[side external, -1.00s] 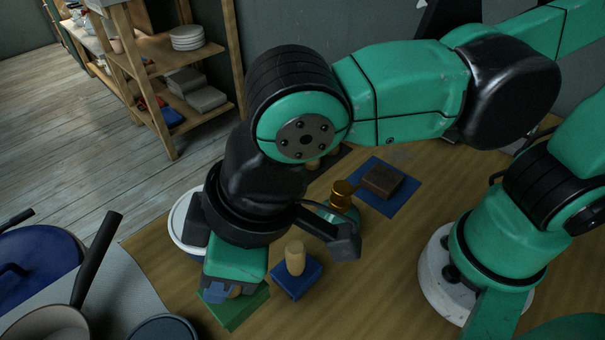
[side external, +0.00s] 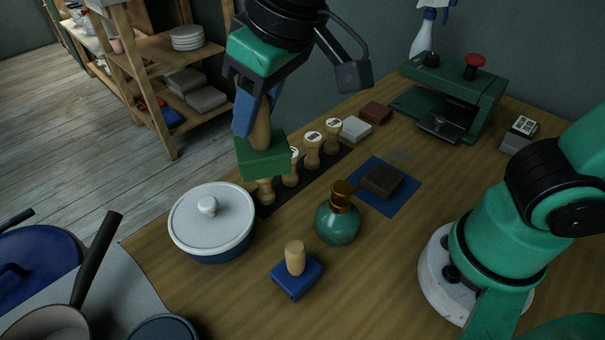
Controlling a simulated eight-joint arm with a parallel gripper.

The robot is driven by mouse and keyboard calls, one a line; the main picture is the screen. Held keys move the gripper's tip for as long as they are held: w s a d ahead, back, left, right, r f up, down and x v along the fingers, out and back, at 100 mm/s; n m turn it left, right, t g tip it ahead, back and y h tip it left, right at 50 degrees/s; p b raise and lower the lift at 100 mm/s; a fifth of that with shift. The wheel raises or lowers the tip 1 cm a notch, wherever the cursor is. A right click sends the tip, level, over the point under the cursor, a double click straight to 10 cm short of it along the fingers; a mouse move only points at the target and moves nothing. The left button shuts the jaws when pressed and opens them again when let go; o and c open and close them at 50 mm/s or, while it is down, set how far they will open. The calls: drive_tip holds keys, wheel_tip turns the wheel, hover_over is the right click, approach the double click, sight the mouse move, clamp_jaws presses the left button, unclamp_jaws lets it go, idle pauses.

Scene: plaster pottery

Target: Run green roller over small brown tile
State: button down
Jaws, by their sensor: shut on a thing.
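My gripper (side external: 256,112) is shut on the wooden handle (side external: 262,131) of a green block-shaped tool (side external: 264,157), the green thing that fits the task's roller. It holds the tool upright in the air, above the near end of a row of wooden-handled stamps. A small dark brown tile (side external: 382,181) lies flat on a blue mat (side external: 401,201), to the right of and lower than my gripper in the picture. The tool and the tile are well apart.
A teal bottle with a gold top (side external: 338,222) stands beside the mat. A blue block with a wooden handle (side external: 295,275) and a lidded pot (side external: 212,222) stand nearer. White (side external: 355,129) and red (side external: 376,112) blocks and a green press (side external: 450,100) are behind.

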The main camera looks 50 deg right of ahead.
drive_tip(key=shift+s+d+f+m+g+h, duration=0.15)
drive_tip(key=shift+s+d+f+m+h, duration=0.45)
drive_tip(key=shift+d+f+m, duration=2.25)
drive_tip(key=shift+s+d+f+m+g+h, duration=0.15)
drive_tip(key=shift+d+f+m+h, duration=1.15)
drive_tip(key=shift+d, duration=3)
drive_tip(key=shift+s+d+f+m+g+h, duration=0.1)
drive_tip(key=shift+s+d+f+m+h, duration=0.25)
drive_tip(key=shift+d+f+m, duration=2.05)
drive_tip(key=shift+d+f+n, duration=0.3)
drive_tip(key=shift+d+n, duration=0.1)
drive_tip(key=shift+d, duration=0.2)
drive_tip(key=shift+d+f+n, duration=0.25)
drive_tip(key=shift+d+n, duration=0.1)
drive_tip(key=shift+d, duration=0.25)
drive_tip(key=shift+s, duration=0.15)
drive_tip(key=shift+s, duration=0.25)
